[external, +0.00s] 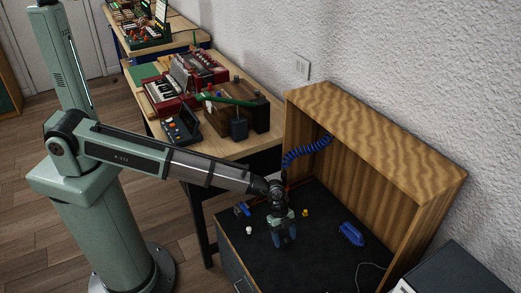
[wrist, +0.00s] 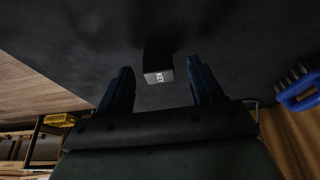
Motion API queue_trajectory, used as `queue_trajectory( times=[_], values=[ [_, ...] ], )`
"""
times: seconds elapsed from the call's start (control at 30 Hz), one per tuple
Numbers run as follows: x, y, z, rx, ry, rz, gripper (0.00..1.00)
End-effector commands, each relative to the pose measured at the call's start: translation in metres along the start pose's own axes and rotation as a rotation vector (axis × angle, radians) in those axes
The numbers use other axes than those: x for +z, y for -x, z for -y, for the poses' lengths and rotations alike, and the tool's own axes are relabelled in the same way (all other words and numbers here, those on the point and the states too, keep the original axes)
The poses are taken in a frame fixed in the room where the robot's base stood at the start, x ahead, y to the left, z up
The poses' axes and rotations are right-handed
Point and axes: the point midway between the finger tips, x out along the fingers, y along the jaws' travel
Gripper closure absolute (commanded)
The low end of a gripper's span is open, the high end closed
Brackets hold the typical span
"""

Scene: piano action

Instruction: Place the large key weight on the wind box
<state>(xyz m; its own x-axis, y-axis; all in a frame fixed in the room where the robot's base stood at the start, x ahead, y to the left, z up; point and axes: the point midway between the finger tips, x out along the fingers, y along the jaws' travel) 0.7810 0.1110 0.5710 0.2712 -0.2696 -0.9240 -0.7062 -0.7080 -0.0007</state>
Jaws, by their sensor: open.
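My gripper (external: 284,240) points down over the black bench top at the lower right, with blue fingers apart. In the wrist view its open fingers (wrist: 160,85) stand on either side of a small dark block (wrist: 158,58) with a lighter labelled end face, likely the large key weight. The label is too small to read fully. I cannot tell whether the fingers touch the block. In the external view my gripper hides the block. I cannot tell for certain which thing is the wind box; a brown wooden unit (external: 262,116) with a green lever (external: 228,99) stands on the farther table.
A tall open wooden case (external: 385,125) backs the black top (external: 325,255). A blue brush (external: 351,234), a yellow piece (external: 305,212), a white piece (external: 249,230) and a blue tool (external: 242,210) lie around my gripper. A red accordion (external: 168,92) sits on the farther table.

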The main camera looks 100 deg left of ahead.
Motion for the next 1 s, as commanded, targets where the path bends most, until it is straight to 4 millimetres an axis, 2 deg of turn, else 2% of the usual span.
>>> queue_trajectory(
  times=[0.13, 0.37, 1.0],
  values=[
    [0.0002, -0.0147, 0.0, 0.0, 0.001, 0.001, 0.34],
    [0.0005, -0.0154, -0.0006, -0.001, 0.001, 0.001, 0.34],
    [0.0007, -0.0155, -0.0006, 0.0, 0.0, 0.002, 0.95]
  ],
)
